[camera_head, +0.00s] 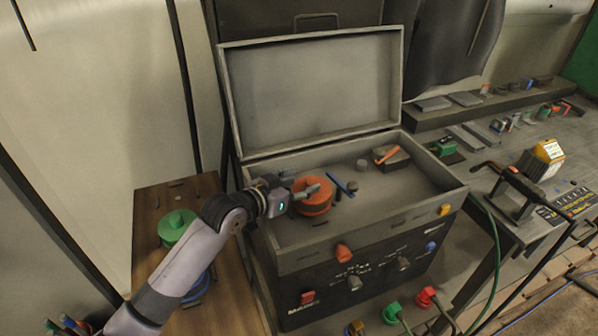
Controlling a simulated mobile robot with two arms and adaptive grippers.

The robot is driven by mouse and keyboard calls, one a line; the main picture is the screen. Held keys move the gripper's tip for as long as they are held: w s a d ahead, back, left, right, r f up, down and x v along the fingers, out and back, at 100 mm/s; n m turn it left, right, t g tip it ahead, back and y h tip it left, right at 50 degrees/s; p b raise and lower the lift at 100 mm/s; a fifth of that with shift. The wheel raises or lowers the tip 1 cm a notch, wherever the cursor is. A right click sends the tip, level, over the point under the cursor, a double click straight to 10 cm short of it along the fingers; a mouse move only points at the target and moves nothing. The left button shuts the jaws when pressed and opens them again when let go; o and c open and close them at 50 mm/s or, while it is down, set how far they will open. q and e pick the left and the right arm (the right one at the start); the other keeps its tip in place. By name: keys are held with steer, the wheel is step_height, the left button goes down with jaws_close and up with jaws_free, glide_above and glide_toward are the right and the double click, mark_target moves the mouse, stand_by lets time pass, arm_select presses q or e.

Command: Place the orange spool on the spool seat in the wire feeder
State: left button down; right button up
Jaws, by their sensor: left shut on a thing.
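The orange spool (315,206) is in the left part of the open wire feeder (404,203). My left gripper (306,191) reaches in over the feeder's left wall and is shut on the orange spool at its upper side. The spool looks about level. The spool seat is not clearly visible; I cannot tell whether the spool rests on it or hangs just above the floor. My right gripper is not in view.
The feeder lid (311,93) stands open at the back. A green spool (177,226) sits on a wooden table (150,208) at the left, with a blue spool (198,290) partly behind my arm. A bench with tools (508,146) stands at the right.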

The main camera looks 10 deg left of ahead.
arm_select(q)
steer(key=shift+f, duration=0.75)
steer(key=shift+f, duration=0.15)
steer(key=c, duration=1)
jaws_free()
steer(key=shift+f, duration=0.2)
steer(key=o, duration=0.4)
steer(key=shift+r, duration=0.2)
steer(key=b+v, duration=0.1)
steer(key=v, duration=1.1)
steer(key=shift+f, duration=0.1)
